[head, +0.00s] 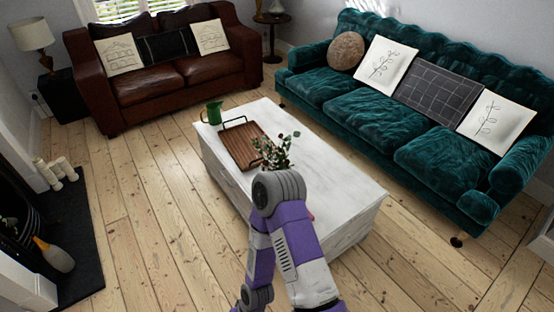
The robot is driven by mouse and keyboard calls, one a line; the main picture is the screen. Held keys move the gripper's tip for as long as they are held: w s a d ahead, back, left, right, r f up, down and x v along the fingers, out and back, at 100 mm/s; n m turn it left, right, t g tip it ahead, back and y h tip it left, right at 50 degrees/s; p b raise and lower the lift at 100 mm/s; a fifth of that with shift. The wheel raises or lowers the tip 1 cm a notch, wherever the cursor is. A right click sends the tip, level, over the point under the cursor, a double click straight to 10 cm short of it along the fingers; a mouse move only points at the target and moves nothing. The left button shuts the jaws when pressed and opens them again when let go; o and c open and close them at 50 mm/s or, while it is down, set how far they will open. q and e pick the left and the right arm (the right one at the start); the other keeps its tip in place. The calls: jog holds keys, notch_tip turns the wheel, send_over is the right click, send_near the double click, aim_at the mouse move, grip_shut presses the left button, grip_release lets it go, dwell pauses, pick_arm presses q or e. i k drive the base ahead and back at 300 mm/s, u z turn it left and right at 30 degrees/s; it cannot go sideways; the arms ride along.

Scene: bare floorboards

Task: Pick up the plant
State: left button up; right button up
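The plant (281,150) has green leaves and shows on the white coffee table (340,185), at the near right end of a brown wooden tray (236,145). Its lower part and any pot are hidden behind my purple and grey arm, which rises from the bottom of the head view. I cannot tell whether the arm touches the plant. Neither gripper's fingers show.
A green pitcher (213,112) stands at the table's far left. A teal sofa (360,120) is behind right, a brown leather sofa (160,85) behind left. A fireplace hearth (75,235) lies left. Bare floorboards (150,200) lie left of the table.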

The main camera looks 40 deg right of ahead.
aim_at(277, 163)
jog(key=z, duration=0.45)
jog(key=i, duration=1.65)
jog(key=z, duration=0.45)
